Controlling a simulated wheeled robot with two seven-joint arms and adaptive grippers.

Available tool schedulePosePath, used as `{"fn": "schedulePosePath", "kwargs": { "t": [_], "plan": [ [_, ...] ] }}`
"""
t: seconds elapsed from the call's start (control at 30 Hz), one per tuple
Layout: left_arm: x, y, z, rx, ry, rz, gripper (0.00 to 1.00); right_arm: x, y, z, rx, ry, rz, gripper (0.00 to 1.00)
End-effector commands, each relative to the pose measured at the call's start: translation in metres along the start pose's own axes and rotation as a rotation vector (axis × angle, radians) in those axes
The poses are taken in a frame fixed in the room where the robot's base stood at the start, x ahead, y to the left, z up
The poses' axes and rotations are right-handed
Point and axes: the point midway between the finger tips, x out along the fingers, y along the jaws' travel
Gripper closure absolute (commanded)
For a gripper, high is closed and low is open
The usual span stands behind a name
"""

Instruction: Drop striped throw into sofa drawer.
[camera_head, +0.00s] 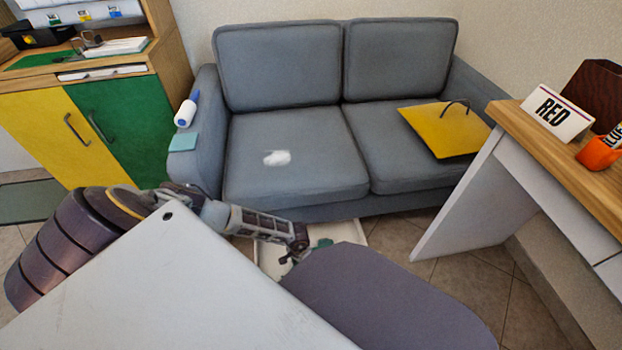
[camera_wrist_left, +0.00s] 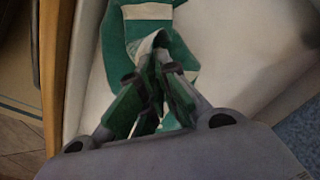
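The striped throw is green and white; in the left wrist view its cloth (camera_wrist_left: 145,22) hangs or lies beyond my fingers, against the pale drawer interior. My left gripper (camera_wrist_left: 153,82) has its fingers drawn together with a fold of the throw pinched between them. In the head view my left gripper (camera_head: 297,248) is low in front of the sofa, over the open white sofa drawer (camera_head: 268,262). A small green part of the throw (camera_head: 322,243) shows beside it. My own body hides much of the drawer. My right gripper is not in view.
The grey sofa (camera_head: 290,185) carries a yellow folder-like item (camera_head: 445,128), a small white crumpled item (camera_head: 277,158) and a lint roller (camera_head: 187,108). A desk (camera_head: 540,130) stands at right, a yellow-green cabinet (camera_head: 85,125) at left. Tiled floor shows between sofa and desk.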

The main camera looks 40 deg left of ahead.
Motion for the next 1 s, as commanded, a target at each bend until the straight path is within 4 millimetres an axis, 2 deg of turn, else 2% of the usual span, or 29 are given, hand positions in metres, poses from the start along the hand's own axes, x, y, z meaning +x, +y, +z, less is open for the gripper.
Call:
{"fn": "schedulePosePath", "kwargs": {
  "t": [0.07,0.5,1.0],
  "plan": [
    [-0.0001,0.0,0.0,0.0,0.0,0.0,1.0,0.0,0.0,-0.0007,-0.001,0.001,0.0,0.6],
    [-0.0002,-0.0002,-0.0001,0.0,0.0,0.0,0.43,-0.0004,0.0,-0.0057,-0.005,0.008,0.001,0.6],
    [-0.0034,-0.0008,-0.0005,0.0,0.0,-0.001,0.43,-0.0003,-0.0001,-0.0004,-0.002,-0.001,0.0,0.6]
  ]
}}
